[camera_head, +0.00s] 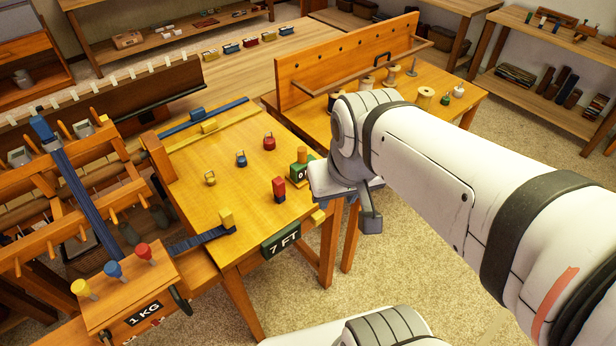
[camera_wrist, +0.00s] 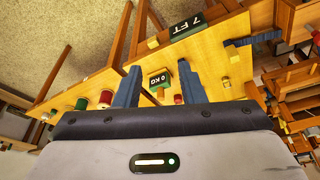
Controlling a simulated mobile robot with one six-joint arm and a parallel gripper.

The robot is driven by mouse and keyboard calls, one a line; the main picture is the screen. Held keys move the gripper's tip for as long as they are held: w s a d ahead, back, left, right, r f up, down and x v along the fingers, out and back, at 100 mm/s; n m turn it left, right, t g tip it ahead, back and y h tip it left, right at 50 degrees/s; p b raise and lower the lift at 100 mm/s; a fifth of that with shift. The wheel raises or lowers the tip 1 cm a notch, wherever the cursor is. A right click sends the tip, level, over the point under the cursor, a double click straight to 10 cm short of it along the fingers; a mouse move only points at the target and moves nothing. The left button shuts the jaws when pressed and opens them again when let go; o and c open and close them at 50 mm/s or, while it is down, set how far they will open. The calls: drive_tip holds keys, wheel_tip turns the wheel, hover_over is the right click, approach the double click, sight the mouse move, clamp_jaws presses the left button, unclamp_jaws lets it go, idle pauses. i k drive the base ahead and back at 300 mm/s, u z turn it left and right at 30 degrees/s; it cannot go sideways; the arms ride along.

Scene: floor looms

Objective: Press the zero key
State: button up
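A small green box with a white "0 KG" readout (camera_head: 302,173) stands near the right edge of the wooden table, with a yellow block (camera_head: 301,154) at its top. The readout also shows in the wrist view (camera_wrist: 160,79), beyond and between my fingers. No key marked zero can be made out. My gripper (camera_wrist: 158,67) is open, its two blue fingers apart with nothing between them. In the head view my wrist is just right of the box, and my gripper is mostly hidden there. I cannot tell how far the fingers are from the box.
A red block (camera_head: 279,189) and several small weights, one red (camera_head: 269,143), stand on the table (camera_head: 215,185). A "7 FT" sign (camera_head: 281,241) hangs at its front edge. A "1 KG" box (camera_head: 140,300) with coloured knobs is at lower left. Spools (camera_head: 425,97) stand on the rack table behind.

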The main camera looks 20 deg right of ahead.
sight(318, 218)
drive_tip(key=z, duration=1.55)
drive_tip(key=k, duration=1.3)
drive_tip(key=u, duration=1.05)
drive_tip(key=i, duration=1)
drive_tip(key=u, duration=0.05)
